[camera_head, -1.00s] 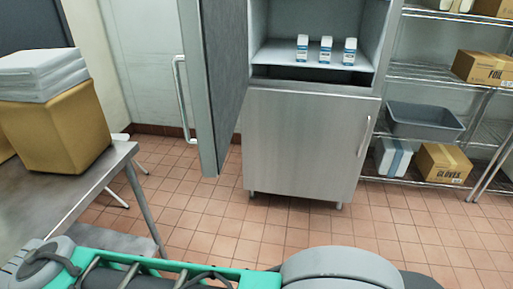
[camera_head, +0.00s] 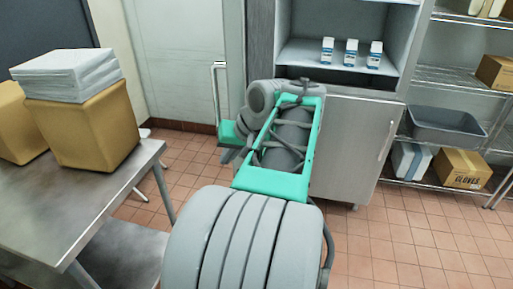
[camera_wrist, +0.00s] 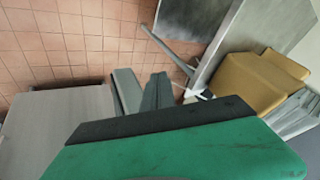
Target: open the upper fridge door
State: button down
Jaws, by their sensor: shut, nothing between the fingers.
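The upper fridge door (camera_head: 262,40) stands swung out toward me, seen nearly edge-on. Its handle (camera_head: 220,92) is a vertical bar on the left. The upper compartment (camera_head: 310,55) is exposed, with small blue-and-white cartons (camera_head: 351,53) on its shelf. My arm hides the lower end of the door. My gripper (camera_head: 228,155) is just below the handle in the head view, largely hidden by its green housing. In the wrist view, its grey fingers (camera_wrist: 143,92) are shut and empty. Whether it touches the door cannot be told.
The lower fridge door (camera_head: 352,145) is shut. A steel table (camera_head: 60,190) with tan boxes (camera_head: 85,130) and white stacked packs (camera_head: 66,72) stands at left. Wire shelves (camera_head: 465,78) with a grey tub (camera_head: 447,122) stand at right. Tiled floor (camera_head: 400,235) is free at front right.

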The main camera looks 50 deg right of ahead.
jog(key=s+d+r+m+h, duration=0.1)
jog(key=s+d+r+m, duration=0.25)
jog(key=s+d, duration=0.7)
jog(key=w+a+f, duration=0.1)
jog(key=w+f, duration=0.6)
jog(key=w, duration=0.1)
jog(key=shift+a+n+t, duration=0.2)
jog(key=shift+n+t, duration=0.1)
jog(key=shift+n, duration=0.05)
